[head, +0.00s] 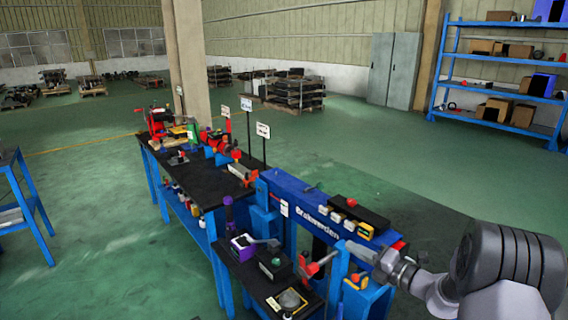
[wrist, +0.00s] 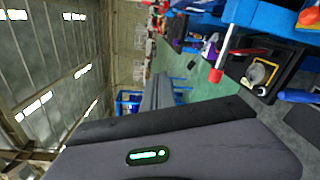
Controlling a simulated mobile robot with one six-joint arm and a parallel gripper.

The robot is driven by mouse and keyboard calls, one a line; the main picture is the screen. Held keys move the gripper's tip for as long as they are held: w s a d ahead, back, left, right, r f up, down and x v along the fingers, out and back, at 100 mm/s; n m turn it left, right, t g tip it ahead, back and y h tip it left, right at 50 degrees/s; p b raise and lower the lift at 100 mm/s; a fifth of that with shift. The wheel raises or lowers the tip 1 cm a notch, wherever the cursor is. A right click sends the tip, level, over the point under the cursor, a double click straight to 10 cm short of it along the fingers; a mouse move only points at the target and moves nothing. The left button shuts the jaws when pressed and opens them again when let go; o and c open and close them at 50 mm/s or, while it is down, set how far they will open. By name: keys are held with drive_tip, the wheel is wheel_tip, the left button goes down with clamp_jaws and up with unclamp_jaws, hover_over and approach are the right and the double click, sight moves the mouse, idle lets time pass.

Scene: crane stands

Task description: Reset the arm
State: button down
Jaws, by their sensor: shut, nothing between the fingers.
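My gripper (head: 356,248) shows in the head view at the lower right, at the end of my grey arm, which reaches in from the right edge. It is shut and empty, pointing left over the front end of the blue crane stand (head: 300,209). I cannot tell whether it touches anything there. In the wrist view I cannot clearly make out the fingers. A large dark grey body with a green light fills the bottom of that view; it looks like part of my own body.
A long black-topped bench (head: 195,180) with tools and red vises runs left of the stand. A purple box (head: 243,247) and a round dish (head: 288,301) sit on the low black shelf. Blue racks (head: 500,90) stand far right. The green floor (head: 110,240) at left is open.

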drive_tip(key=s+a+r+n+g, duration=0.5)
drive_tip(key=s+a+n, duration=0.4)
drive_tip(key=a+n, duration=0.1)
drive_tip(key=s+a+r+n+g, duration=0.4)
drive_tip(key=s+a+r+n, duration=0.2)
drive_tip(key=s+a+n, duration=0.35)
drive_tip(key=s+d+n+h, duration=0.2)
drive_tip(key=s+n+h, duration=0.1)
drive_tip(key=s+n, duration=0.6)
drive_tip(key=s+d+n+t+h, duration=0.1)
drive_tip(key=s+n+h, duration=0.3)
drive_tip(key=s+n, duration=0.5)
drive_tip(key=shift+d+n+h, duration=0.3)
drive_tip(key=shift+d+n, duration=0.15)
drive_tip(key=shift+n, duration=0.1)
drive_tip(key=shift+r, duration=0.1)
